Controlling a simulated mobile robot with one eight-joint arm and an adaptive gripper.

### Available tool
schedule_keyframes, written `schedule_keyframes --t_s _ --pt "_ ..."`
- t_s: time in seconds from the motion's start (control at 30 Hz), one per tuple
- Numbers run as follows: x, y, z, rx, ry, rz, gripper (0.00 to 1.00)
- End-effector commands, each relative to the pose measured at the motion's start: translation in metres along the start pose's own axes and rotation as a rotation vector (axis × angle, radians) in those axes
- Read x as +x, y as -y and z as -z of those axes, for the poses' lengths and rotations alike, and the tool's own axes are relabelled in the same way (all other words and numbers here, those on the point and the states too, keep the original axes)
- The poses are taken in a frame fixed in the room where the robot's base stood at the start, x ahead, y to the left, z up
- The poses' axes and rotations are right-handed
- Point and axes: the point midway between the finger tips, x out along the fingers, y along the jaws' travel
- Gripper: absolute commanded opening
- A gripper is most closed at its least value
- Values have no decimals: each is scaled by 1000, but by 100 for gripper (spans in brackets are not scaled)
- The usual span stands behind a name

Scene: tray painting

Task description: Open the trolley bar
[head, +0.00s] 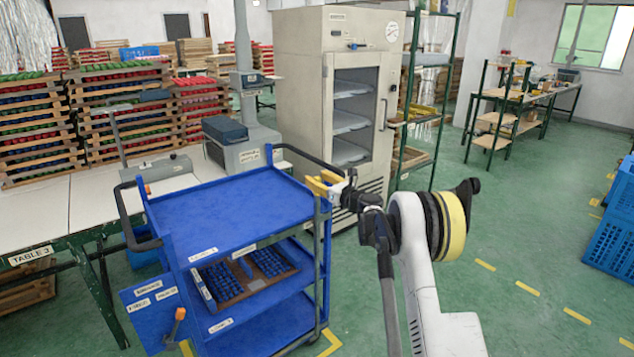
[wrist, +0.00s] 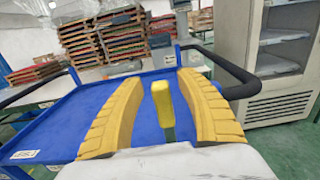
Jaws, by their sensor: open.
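The blue trolley (head: 235,205) stands in front of me, with a flat top, lower shelves and black curved handles. A yellow grip (wrist: 163,104) on a thin green stem stands upright over the trolley top (wrist: 80,118) in the wrist view. My gripper (head: 322,183) is at the trolley's right side, near top height. In the wrist view its yellow fingers (wrist: 160,80) are apart, with the grip between them and a gap on each side. In the head view the grip is hard to tell from my fingers. An orange-gripped lever (head: 178,318) is low at the trolley's front left.
A tray of dark blue pieces (head: 245,278) lies on the trolley's middle shelf. A cream cabinet (head: 300,75) stands close behind my gripper. A long table (head: 60,210) is at left, blue crates (head: 612,240) at far right.

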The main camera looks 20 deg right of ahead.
Motion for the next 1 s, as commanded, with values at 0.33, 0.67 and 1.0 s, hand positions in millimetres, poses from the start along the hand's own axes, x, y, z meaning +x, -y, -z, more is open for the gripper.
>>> schedule_keyframes --t_s 0.33,0.67,1.0 --pt "0 0 0 0 0 0 8" --pt "0 1 0 0 0 0 0" --pt "1 41 -1 1 0 -1 0"
